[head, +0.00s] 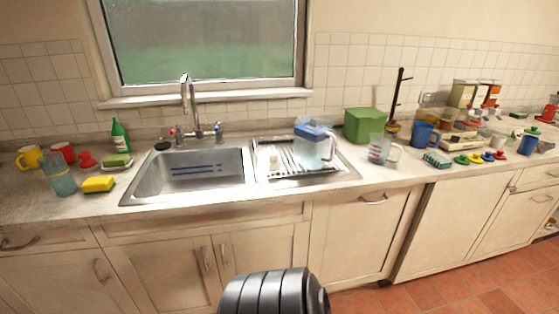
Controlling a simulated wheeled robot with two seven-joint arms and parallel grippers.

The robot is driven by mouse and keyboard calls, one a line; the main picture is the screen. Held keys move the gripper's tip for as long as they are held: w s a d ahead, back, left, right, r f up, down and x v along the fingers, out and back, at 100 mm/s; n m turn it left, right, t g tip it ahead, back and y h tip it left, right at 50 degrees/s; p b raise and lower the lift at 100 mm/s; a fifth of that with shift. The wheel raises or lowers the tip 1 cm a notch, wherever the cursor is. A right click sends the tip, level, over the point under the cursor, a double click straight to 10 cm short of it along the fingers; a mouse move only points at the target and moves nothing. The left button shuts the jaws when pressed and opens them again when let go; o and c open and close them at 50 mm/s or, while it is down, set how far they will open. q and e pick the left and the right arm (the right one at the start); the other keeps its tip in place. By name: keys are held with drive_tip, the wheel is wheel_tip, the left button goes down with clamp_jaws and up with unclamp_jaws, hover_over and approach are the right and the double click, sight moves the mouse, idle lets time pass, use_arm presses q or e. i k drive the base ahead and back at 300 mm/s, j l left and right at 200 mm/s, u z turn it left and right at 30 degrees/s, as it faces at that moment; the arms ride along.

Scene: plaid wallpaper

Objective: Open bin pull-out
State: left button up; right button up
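A tall cream cabinet front (358,238) stands below the counter, right of the sink doors. It has one horizontal metal handle (374,200) near its top edge and looks like the bin pull-out, though no bin shows. The front sits flush and shut. To its right is a wide plain panel (448,232) with no visible handle. Neither of my grippers is in view. The black ribbed part at the bottom centre is mine and hides some of the lower cabinets.
Two sink doors with vertical handles (205,258) are shut, left of that front. The counter holds a sink (180,172), a drying rack with a pitcher (314,146), a green box (364,125) and cups. The tiled floor (450,292) at right is clear.

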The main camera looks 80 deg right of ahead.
sight(355, 239)
drive_tip(key=z, duration=3.55)
